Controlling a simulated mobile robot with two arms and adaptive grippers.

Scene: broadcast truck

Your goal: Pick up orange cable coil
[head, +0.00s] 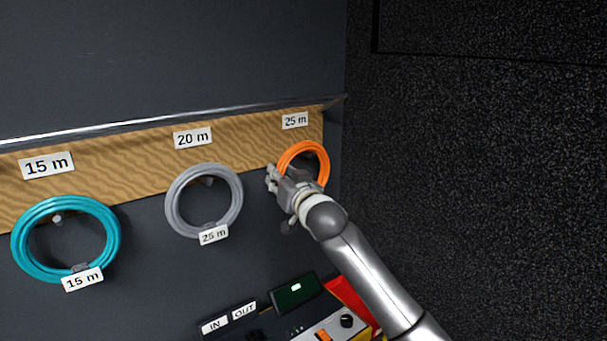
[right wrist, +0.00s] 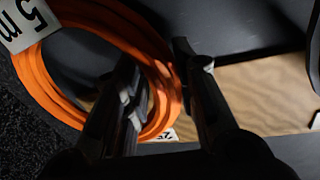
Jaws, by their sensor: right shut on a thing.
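The orange cable coil (head: 318,152) hangs at the right end of the wooden strip, under the upper "25 m" label (head: 295,120). My right gripper (head: 276,178) is at the coil's lower left and hides that part of it. In the right wrist view, the coil (right wrist: 52,82) passes between the two dark fingers of my right gripper (right wrist: 158,78), which are shut on its band. A white tag (right wrist: 22,22) on the coil shows "5 m", partly cut off. The coil's peg is not clearly visible. My left gripper is not in view.
A grey coil (head: 173,195) tagged "25 m" hangs left, under the "20 m" label (head: 193,137). A teal coil (head: 22,240) tagged "15 m" hangs farther left. A dark wall (head: 480,170) stands close right.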

